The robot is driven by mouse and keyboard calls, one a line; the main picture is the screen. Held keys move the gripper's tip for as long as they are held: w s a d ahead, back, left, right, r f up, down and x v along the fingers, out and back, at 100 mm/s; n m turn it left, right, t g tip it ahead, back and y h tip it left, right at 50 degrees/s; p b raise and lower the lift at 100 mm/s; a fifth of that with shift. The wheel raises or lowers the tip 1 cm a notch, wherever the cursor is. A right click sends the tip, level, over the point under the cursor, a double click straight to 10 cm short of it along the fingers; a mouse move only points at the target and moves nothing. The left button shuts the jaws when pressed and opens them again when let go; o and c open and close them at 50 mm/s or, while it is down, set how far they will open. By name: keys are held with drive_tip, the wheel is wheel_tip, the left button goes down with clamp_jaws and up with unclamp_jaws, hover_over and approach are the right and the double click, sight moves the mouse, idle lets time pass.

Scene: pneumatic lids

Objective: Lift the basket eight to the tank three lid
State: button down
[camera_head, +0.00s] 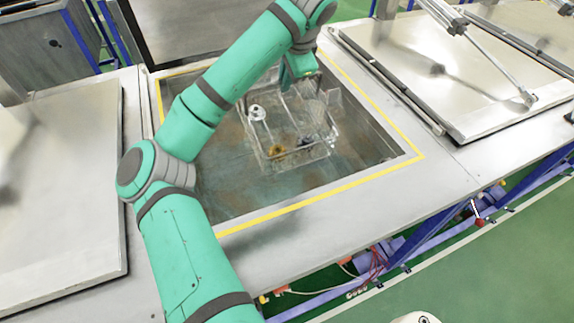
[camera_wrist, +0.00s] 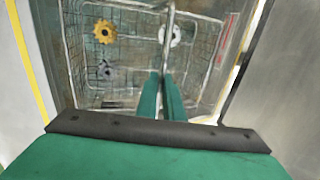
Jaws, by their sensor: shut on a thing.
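A wire basket (camera_head: 273,152) hangs within or just over the open tank (camera_head: 225,165), whose opening has a yellow border. Its exact height against the rim is hard to tell. In the wrist view the basket (camera_wrist: 135,18) lies beneath my gripper (camera_wrist: 163,82), holding a yellow gear (camera_wrist: 104,31), a dark gear (camera_wrist: 105,69) and a white round part (camera_wrist: 170,35). My gripper (camera_head: 297,84) is shut on the basket's handle (camera_wrist: 168,50). Basket and tank numbers are not readable, and part of the opening is hidden behind my arm.
A closed lid (camera_head: 455,75) with a pneumatic rod (camera_head: 495,68) covers the tank to the right. Another flat lid (camera_head: 60,190) lies to the left. A raised lid (camera_head: 195,25) stands behind the open tank. The grey bench front (camera_head: 350,225) is clear.

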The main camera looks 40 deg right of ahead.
drive_tip(key=shift+r, duration=2.25)
drive_tip(key=shift+w, duration=0.1)
idle(0.6)
drive_tip(key=shift+s, duration=0.2)
drive_tip(key=shift+w, duration=0.1)
idle(0.3)
idle(1.3)
